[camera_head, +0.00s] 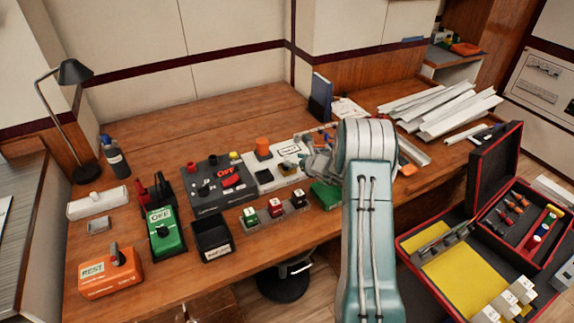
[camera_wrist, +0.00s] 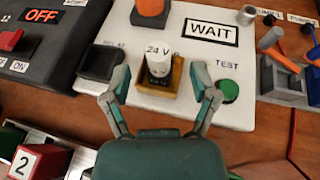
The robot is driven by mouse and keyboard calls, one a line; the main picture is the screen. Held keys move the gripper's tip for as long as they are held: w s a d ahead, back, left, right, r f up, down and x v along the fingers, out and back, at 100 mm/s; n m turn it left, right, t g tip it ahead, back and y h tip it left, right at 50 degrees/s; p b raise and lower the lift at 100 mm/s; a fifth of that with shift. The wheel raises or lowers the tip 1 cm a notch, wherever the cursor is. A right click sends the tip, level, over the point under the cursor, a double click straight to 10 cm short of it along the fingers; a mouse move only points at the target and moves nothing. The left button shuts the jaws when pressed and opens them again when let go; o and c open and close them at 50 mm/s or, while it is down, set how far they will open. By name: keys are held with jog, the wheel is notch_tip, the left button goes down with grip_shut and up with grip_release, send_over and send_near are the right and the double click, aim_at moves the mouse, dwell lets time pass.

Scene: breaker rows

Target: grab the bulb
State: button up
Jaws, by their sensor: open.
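The bulb (camera_wrist: 159,64) appears to be the small white, dark-banded piece in a brass-coloured holder (camera_wrist: 175,78), under the "24 V" label in the wrist view. The holder also shows in the head view (camera_head: 287,169), where the bulb is too small to make out. My gripper (camera_wrist: 160,82) is open and empty, with one finger on each side of the holder, apart from the bulb. In the head view my gripper (camera_head: 314,160) is beside the white panel (camera_head: 266,182), partly hidden by my arm.
The white panel carries an orange lamp (camera_wrist: 151,10), a "WAIT" sign (camera_wrist: 211,32), a black socket (camera_wrist: 101,64) and a green "TEST" button (camera_wrist: 228,90). A dark box with a red OFF switch (camera_head: 231,180) stands left. Numbered switches (camera_head: 275,208) stand in front. Pump levers (camera_wrist: 280,62) are right.

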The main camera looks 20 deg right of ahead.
aim_at(289, 159)
jog(key=shift+x, duration=1.55)
jog(key=shift+c, duration=1.2)
jog(key=shift+a, duration=0.1)
grip_shut()
jog(key=shift+r, duration=0.55)
notch_tip(289, 159, up, 2)
jog(key=shift+r, duration=0.25)
jog(key=s+r, duration=0.9)
jog(key=s, duration=0.5)
jog(key=shift+d+r, duration=0.25)
